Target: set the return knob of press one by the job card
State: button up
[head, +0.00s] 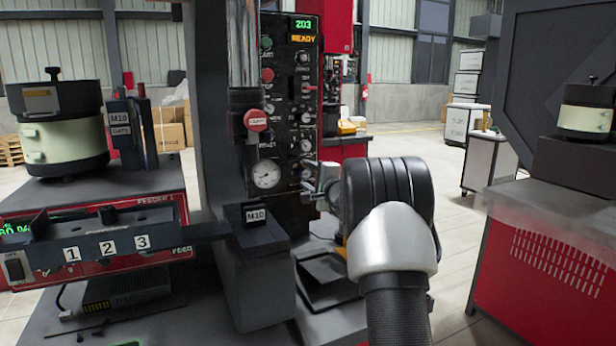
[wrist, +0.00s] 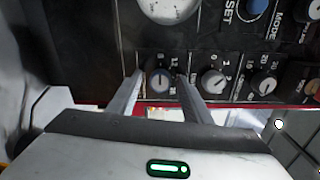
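The black control panel (head: 290,110) of a press stands upright, with a green "203" and yellow "READY" on its display. It carries buttons, knobs and a round gauge (head: 266,174). My gripper (head: 325,190) is at the panel's lower right. In the wrist view my gripper (wrist: 160,76) is open, its two fingers on either side of a small dial knob (wrist: 161,82) with numbers around it. Gaps seem to show beside the knob; contact is unclear. I cannot read a label naming it as the return knob. I cannot make out a job card.
More knobs sit close to the right, a numbered dial (wrist: 213,82) and another (wrist: 263,85). A blue knob (wrist: 257,6) is above. At left are a feeder bowl (head: 62,130) and a rail marked 1, 2, 3 (head: 108,246). A red cabinet (head: 545,280) stands right.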

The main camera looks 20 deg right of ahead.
jog(key=s, duration=1.7)
jog(key=shift+s+d+r+p, duration=0.2)
jog(key=shift+d+r+p, duration=0.1)
jog(key=shift+p, duration=0.05)
